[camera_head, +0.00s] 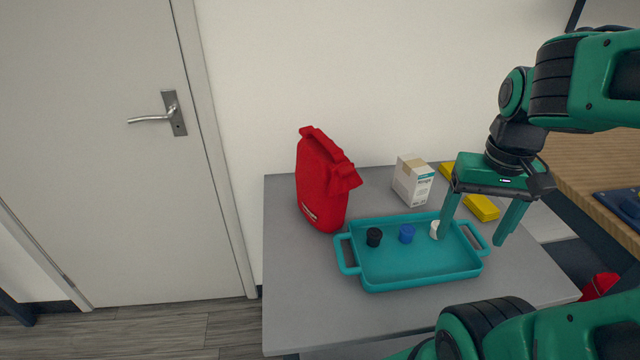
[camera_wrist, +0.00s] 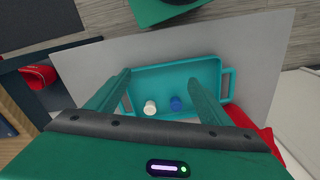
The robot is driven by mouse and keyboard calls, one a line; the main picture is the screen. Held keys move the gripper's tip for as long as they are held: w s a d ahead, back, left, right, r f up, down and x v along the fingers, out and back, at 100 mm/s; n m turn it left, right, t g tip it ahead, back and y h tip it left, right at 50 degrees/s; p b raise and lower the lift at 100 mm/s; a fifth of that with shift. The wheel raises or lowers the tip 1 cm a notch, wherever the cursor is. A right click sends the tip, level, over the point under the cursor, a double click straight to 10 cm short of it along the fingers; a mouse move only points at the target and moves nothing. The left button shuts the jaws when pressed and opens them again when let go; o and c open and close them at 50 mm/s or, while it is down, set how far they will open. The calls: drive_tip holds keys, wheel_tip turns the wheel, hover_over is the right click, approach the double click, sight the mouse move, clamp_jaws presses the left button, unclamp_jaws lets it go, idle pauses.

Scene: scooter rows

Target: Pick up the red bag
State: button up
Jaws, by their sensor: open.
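The red bag (camera_head: 322,185) stands upright on the grey table, at its back left corner by the wall, with a flap or strap at its top right. In the wrist view part of the red bag (camera_wrist: 268,138) shows at the right, partly hidden behind my gripper. My gripper (camera_head: 477,232) is open and empty, pointing down above the right end of the teal tray, well to the right of the bag. Its two fingers (camera_wrist: 157,88) also show in the wrist view, spread apart over the tray. Another red item (camera_head: 599,286) sits low at the far right, partly hidden.
The teal tray (camera_head: 420,283) holds a black, a blue (camera_head: 407,233) and a white cap-like piece. A white box (camera_head: 412,181) and yellow blocks (camera_head: 482,208) stand behind it. The grey table (camera_head: 300,310) is bare at front left. A wooden worktop (camera_head: 595,165) is at right.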

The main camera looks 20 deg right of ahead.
drive_tip(key=o, duration=0.4)
drive_tip(key=w+r, duration=0.1)
drive_tip(key=w, duration=0.2)
drive_tip(key=w+a+r+n, duration=0.1)
drive_tip(key=w, duration=0.2)
drive_tip(key=w+r+n+t, duration=0.1)
drive_tip(key=w, duration=0.3)
drive_tip(key=shift+a+h, duration=0.15)
drive_tip(key=shift+h, duration=0.15)
drive_tip(key=n+t+y, duration=0.1)
drive_tip(key=n+t, duration=0.2)
drive_tip(key=n, duration=0.3)
approach(321, 135)
drive_tip(key=x, duration=0.4)
drive_tip(key=shift+s+d+f, duration=0.15)
drive_tip(key=shift+d+f, duration=0.2)
drive_tip(key=shift+d, duration=0.05)
drive_tip(key=shift+y, duration=0.3)
drive_tip(key=x, duration=0.5)
drive_tip(key=shift+w+a+r, duration=0.1)
drive_tip(key=shift+w+a, duration=0.2)
drive_tip(key=shift+w, duration=0.05)
drive_tip(key=shift+s+d+x, duration=0.1)
drive_tip(key=shift+x, duration=1.35)
drive_tip(key=shift+s+d+x, duration=0.15)
drive_tip(key=shift+x, duration=1.25)
